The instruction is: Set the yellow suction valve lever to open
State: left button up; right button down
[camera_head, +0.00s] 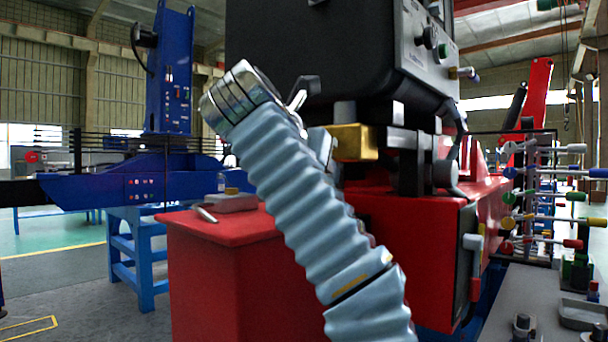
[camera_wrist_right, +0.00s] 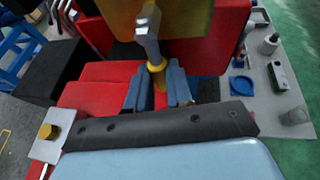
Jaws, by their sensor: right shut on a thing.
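In the right wrist view, my right gripper (camera_wrist_right: 158,90) has its two blue-grey fingers closed around the yellow end of the lever (camera_wrist_right: 156,75). A bent silver shank (camera_wrist_right: 149,35) runs up from that end, in front of a large gold-yellow block (camera_wrist_right: 195,18). In the head view, a gold-yellow block (camera_head: 353,143) sits under a black box. My right arm rises in front of it, and its gripper and the lever cannot be made out there. The lever's open or closed setting cannot be read. My left gripper is not in view.
A black control box (camera_head: 320,55) stands above a red housing (camera_head: 410,225). A red cabinet (camera_head: 215,270) stands left of my arm. A rack of coloured levers (camera_head: 530,195) and a grey bench (camera_head: 530,300) lie at right. A blue crane stand (camera_head: 130,185) is at left.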

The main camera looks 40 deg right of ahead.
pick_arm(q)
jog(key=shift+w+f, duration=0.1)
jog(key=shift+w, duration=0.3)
pick_arm(e)
jog(key=shift+f, duration=0.1)
jog(key=c, duration=1.3)
grip_release()
